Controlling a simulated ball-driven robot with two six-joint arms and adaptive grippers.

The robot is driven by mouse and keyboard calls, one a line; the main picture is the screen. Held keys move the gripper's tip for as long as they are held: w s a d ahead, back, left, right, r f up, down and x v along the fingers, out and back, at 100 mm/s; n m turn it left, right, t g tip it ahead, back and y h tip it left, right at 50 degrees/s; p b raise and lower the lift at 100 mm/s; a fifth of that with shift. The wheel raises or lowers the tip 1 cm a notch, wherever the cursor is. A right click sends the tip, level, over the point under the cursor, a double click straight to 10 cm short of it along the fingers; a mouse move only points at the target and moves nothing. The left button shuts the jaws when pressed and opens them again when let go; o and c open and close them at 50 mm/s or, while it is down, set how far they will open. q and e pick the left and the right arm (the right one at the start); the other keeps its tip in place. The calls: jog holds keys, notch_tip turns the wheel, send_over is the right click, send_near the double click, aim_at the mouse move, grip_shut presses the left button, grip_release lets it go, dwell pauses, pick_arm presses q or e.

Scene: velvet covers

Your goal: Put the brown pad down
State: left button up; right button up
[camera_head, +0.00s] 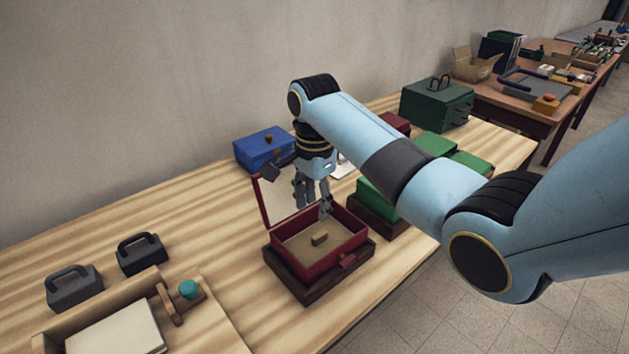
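My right gripper (314,207) points down over the back part of the box, above and apart from the block. Its fingers look spread with a gap between them, and I see nothing held in it. My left gripper is not in view.
A blue box (263,149) stands behind the red box. Green boxes (374,197) are close on the right, partly behind my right arm. Two grey weights with handles (73,288) and a wooden tray (117,331) are at left. The table between is clear.

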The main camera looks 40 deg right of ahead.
notch_tip(320, 180, up, 6)
jog(key=shift+f, duration=0.15)
dwell(0.5)
